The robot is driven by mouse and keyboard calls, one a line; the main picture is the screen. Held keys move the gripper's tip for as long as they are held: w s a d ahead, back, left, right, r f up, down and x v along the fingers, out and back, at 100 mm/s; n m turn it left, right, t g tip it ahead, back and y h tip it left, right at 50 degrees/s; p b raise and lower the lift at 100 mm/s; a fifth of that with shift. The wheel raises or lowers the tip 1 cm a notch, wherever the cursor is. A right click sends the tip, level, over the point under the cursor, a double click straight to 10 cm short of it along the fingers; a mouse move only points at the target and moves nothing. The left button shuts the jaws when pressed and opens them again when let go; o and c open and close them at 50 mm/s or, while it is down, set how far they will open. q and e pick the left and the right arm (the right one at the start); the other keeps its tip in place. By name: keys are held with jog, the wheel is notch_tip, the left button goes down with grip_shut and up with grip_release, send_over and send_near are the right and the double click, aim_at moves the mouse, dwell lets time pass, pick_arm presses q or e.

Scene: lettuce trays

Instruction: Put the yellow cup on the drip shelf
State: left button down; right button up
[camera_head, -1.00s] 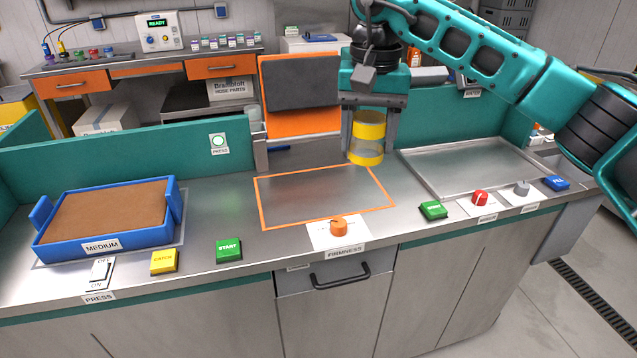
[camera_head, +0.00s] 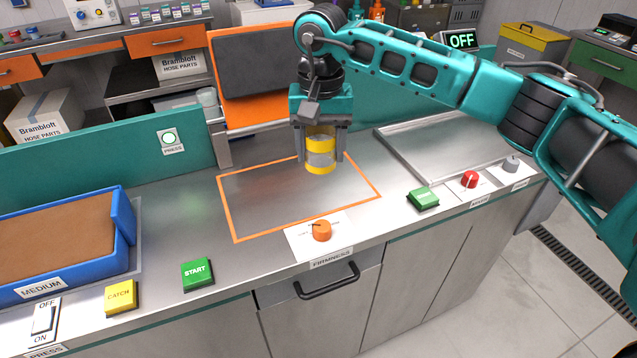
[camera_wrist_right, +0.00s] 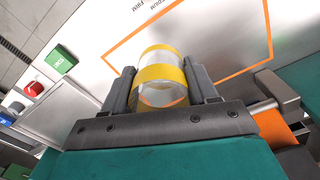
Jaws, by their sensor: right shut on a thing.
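The yellow cup (camera_head: 320,150) has yellow bands with a clear or grey band between them. My right gripper (camera_head: 320,138) is shut on it, fingers on either side, and holds it upright in the head view. The cup appears over the back right part of the orange-outlined rectangle (camera_head: 290,205); its height above the counter is hard to tell. In the right wrist view the cup (camera_wrist_right: 160,78) sits between the two fingers (camera_wrist_right: 163,92). I cannot pick out a surface marked as the drip shelf. My left gripper is not in view.
A raised-rim metal tray (camera_head: 400,143) lies to the right, with a green button (camera_head: 423,198) and a red knob (camera_head: 469,180) in front. An orange firmness knob (camera_head: 321,230) stands at the front. A blue tray (camera_head: 122,215) is at left. An orange-and-grey panel (camera_head: 258,75) rises behind.

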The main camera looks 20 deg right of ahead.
notch_tip(320, 180, down, 9)
jog(key=shift+r, duration=0.1)
dwell(0.3)
jog(key=o, duration=1.1)
